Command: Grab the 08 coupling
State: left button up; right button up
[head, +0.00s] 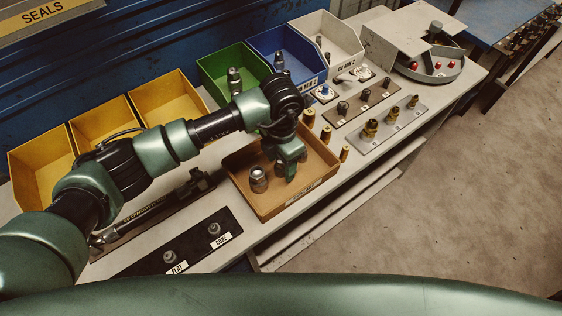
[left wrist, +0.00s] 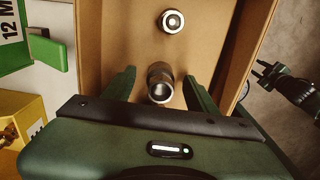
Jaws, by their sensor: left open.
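My left gripper (head: 289,174) is over the brown tray (head: 318,182), pointing down. In the left wrist view its two fingers are apart, on either side of a metal coupling (left wrist: 160,84). I cannot tell whether they touch it. A second metal coupling (left wrist: 172,21) stands farther up in the same tray, clear of the fingers. In the head view one silver coupling (head: 259,179) shows left of the gripper; the other is mostly hidden by it. I can read no 08 marking on either. A dark forked part (left wrist: 285,85) at the right wrist-view edge may be my right gripper.
Yellow bins (head: 165,97), a green bin (head: 228,72), a blue bin (head: 287,54) and a white bin (head: 340,42) line the back. Plates with fittings (head: 388,128) lie right of the tray. A black FLAT/CONE plate (head: 190,243) lies left.

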pick_arm(q)
grip_shut()
jog(key=shift+r, duration=0.1)
